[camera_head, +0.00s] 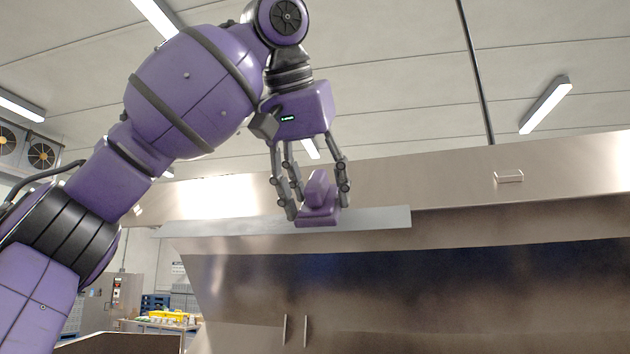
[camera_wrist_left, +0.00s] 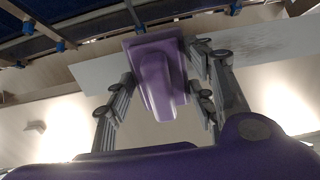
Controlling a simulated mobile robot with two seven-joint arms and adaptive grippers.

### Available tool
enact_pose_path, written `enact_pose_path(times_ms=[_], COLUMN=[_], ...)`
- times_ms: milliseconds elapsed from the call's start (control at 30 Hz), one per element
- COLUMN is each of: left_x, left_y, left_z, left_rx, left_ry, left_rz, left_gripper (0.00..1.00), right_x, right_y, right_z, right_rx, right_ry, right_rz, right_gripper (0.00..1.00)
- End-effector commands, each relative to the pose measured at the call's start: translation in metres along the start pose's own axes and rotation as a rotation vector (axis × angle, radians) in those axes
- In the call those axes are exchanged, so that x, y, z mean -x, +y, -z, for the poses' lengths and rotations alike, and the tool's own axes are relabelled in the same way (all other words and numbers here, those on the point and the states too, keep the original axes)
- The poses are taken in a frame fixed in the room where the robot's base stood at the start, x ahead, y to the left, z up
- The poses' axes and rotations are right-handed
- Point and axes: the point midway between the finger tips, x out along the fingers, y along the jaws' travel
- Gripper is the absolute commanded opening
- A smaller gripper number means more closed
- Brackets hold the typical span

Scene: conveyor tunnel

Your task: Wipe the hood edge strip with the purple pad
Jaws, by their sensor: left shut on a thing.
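The purple pad (camera_head: 318,203) has a raised handle block on a flat base. My left gripper (camera_head: 315,190) is shut on the pad's handle, with fingers on both sides. The pad also shows in the left wrist view (camera_wrist_left: 157,72), between the fingers of the left gripper (camera_wrist_left: 160,90). The hood edge strip (camera_head: 375,218) is a pale flat band along the hood's upper edge. The pad's base overlaps the strip in the head view; whether they touch I cannot tell. The strip also shows in the left wrist view (camera_wrist_left: 255,42), partly hidden behind the pad. My right gripper is not in view.
The large metal hood (camera_head: 480,270) fills the lower right, with a small handle (camera_head: 508,176) on its upper face. A dark rod (camera_head: 476,70) hangs from the ceiling behind. A table with yellow items (camera_head: 172,318) stands far back at lower left.

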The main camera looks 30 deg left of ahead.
Motion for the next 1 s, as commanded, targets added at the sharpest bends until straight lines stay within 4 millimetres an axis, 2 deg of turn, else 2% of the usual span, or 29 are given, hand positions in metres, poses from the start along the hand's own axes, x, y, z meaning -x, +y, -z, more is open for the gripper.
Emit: enact_pose_path(times_ms=[567, 1000], left_x=[-0.0013, -0.0095], left_y=[-0.0002, -0.0001], left_z=[0.0000, 0.0002], left_rx=[0.000, 0.000], left_ry=[0.000, 0.001], left_rz=[0.000, 0.000], left_gripper=[0.19, 0.19], right_x=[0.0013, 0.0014], right_y=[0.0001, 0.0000], right_z=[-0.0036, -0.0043], right_rx=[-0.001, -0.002], right_ry=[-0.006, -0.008], right_rz=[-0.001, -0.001], right_gripper=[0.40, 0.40])
